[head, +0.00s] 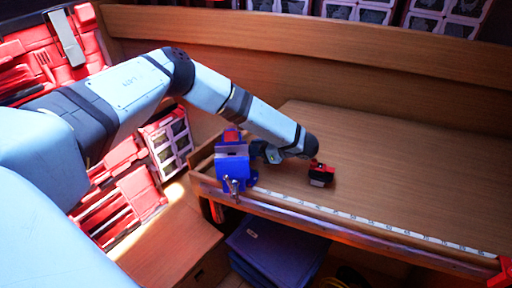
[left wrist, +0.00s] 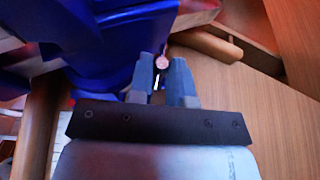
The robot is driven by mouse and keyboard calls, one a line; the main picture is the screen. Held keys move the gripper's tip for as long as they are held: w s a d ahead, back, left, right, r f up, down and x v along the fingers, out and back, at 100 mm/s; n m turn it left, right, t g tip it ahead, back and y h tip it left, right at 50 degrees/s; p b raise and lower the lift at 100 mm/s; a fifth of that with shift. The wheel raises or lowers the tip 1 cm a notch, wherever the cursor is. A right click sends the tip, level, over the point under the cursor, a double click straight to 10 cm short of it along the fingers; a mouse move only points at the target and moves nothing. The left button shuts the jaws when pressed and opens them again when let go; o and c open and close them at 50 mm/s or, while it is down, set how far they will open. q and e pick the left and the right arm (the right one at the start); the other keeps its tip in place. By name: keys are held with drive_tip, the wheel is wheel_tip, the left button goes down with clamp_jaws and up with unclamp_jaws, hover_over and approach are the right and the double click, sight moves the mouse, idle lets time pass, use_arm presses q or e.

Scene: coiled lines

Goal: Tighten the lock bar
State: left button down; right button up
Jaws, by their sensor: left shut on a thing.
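A blue vise (head: 232,170) is fixed at the left front corner of the wooden workbench, with a metal handle (head: 232,186) at its front. My left gripper (head: 256,149) reaches in from the right side of the vise, close against it. In the left wrist view the gripper (left wrist: 163,68) is shut on the lock bar, whose round pinkish end (left wrist: 162,62) shows between the fingertips. The blue vise body (left wrist: 110,45) fills the upper left there. Most of the bar is hidden by the fingers. My right gripper is not in view.
A small red and black object (head: 321,175) is on the bench, right of the vise. A measuring strip (head: 350,216) runs along the bench's front edge. Blue boxes (head: 275,250) are under the bench. Red tool panels stand at the left. The bench top (head: 400,170) is otherwise clear.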

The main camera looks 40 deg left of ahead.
use_arm(q)
drive_tip(key=shift+r, duration=0.1)
idle(0.7)
drive_tip(key=c, duration=1.1)
unclamp_jaws()
drive_tip(key=v, duration=0.7)
drive_tip(key=shift+w+d+b, duration=0.1)
drive_tip(key=shift+d+b, duration=0.15)
drive_tip(key=shift+b, duration=0.05)
